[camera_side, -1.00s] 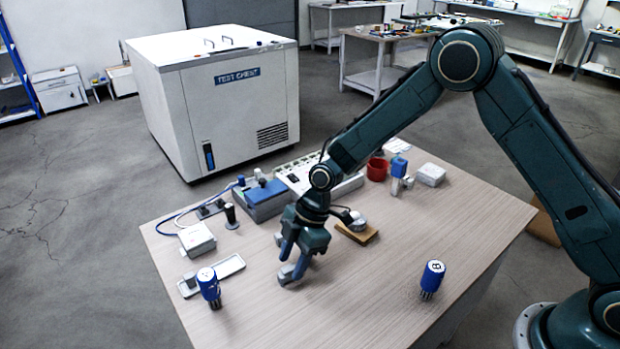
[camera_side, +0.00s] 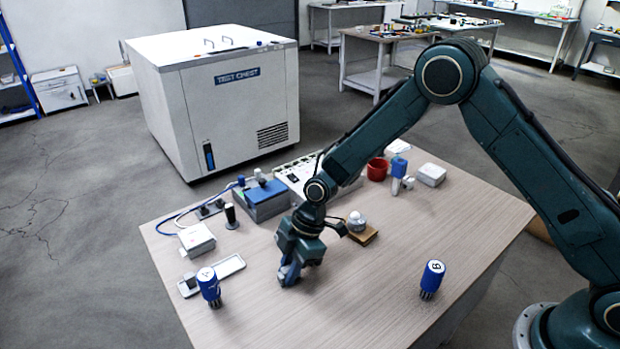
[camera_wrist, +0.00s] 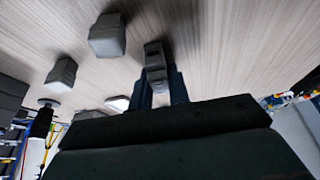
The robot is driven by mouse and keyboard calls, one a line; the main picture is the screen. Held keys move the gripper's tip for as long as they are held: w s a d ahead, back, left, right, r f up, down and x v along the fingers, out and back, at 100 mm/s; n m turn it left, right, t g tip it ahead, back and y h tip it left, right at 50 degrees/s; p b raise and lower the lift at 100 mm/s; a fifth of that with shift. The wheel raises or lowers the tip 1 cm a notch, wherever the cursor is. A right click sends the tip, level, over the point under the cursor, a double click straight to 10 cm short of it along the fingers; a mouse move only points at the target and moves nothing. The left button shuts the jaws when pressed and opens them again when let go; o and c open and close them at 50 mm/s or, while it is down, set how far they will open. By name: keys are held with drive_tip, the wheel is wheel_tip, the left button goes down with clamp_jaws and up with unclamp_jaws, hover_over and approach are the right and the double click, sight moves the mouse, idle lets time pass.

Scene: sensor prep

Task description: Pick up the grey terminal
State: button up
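My gripper (camera_side: 288,273) points down at the tabletop in the middle front of the side view, with its blue fingers close together. The grey terminal (camera_wrist: 155,62) shows between the two fingers in the wrist view. In the side view it is mostly hidden by the fingers, low at the table surface. I cannot tell whether it touches the table.
The front middle is clear.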

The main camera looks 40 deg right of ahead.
clamp_jaws()
drive_tip(key=shift+r, duration=0.1)
wheel_tip(320, 180, up, 20)
idle(0.6)
drive_tip(key=shift+d, duration=0.1)
idle(0.4)
